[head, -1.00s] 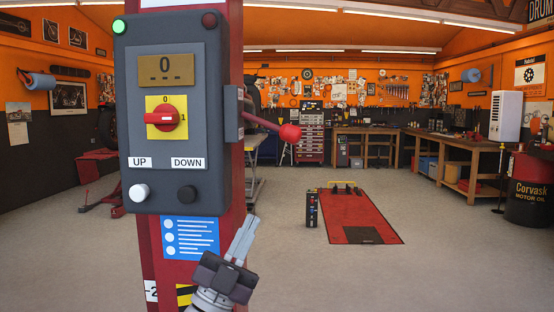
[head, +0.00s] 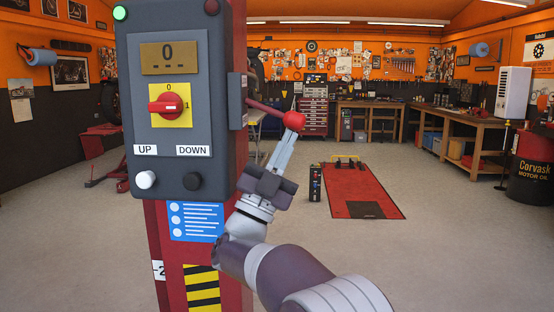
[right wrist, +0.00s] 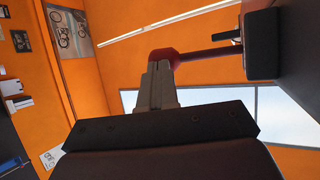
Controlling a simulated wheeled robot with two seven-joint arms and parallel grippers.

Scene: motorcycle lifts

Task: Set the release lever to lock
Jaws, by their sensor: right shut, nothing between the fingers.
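The release lever (head: 266,108) is a dark red rod with a bright red knob (head: 294,121). It sticks out from the right side of the grey control box and slopes slightly down to the right. My right gripper (head: 288,136) is shut and empty, its fingers pointing up with the tips right below the knob. In the right wrist view the knob (right wrist: 164,56) sits at the fingertips (right wrist: 158,68); they look in contact, though a small gap cannot be ruled out. My left gripper is not in view.
The control box (head: 216,90) has a red rotary switch (head: 166,105), a white UP button (head: 146,180) and a dark DOWN button (head: 192,181). It is mounted on a red post (head: 236,280). A low red lift (head: 356,190) lies on the floor behind. Open floor is to the right.

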